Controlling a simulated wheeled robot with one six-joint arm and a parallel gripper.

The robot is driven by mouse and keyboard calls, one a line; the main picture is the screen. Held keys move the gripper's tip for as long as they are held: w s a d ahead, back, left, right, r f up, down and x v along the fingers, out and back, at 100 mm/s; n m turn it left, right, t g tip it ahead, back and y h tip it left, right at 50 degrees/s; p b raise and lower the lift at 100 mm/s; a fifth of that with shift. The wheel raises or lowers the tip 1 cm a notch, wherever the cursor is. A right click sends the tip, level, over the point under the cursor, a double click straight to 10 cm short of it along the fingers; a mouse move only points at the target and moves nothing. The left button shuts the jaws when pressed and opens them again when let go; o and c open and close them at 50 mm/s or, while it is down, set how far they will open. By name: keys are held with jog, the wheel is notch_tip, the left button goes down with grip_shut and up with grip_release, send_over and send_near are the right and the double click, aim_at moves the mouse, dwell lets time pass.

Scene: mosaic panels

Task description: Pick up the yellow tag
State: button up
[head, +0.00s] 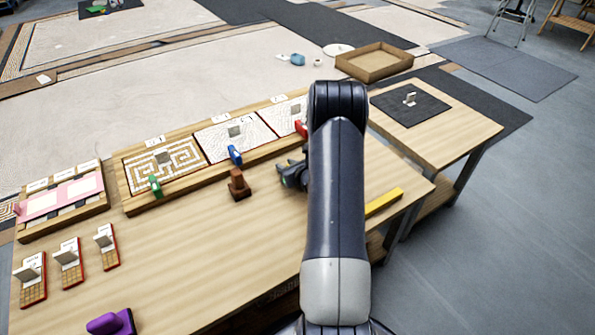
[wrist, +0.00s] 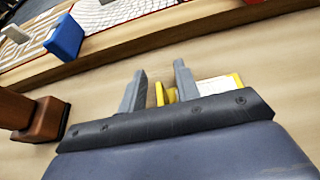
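The yellow tag (wrist: 160,94) shows in the wrist view as a small yellow upright piece. A white card with a yellow edge (wrist: 220,86) lies just right of it, partly hidden by my gripper's body; I cannot tell if they are joined. My gripper (wrist: 160,82) is open, with one finger on each side of the yellow piece and a gap visible at the left. In the head view my gripper (head: 288,175) is low over the table beside my arm, and the tag is hidden there.
A brown block (head: 239,184) stands left of my gripper. Green (head: 155,186), blue (head: 235,155) and red (head: 301,129) tags stand along the mosaic panel frame (head: 190,184) behind. A yellow bar (head: 384,201) lies near the table's right edge. The front middle of the table is clear.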

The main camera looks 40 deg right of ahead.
jog(key=shift+c, duration=0.5)
grip_shut()
jog(key=shift+r, duration=0.1)
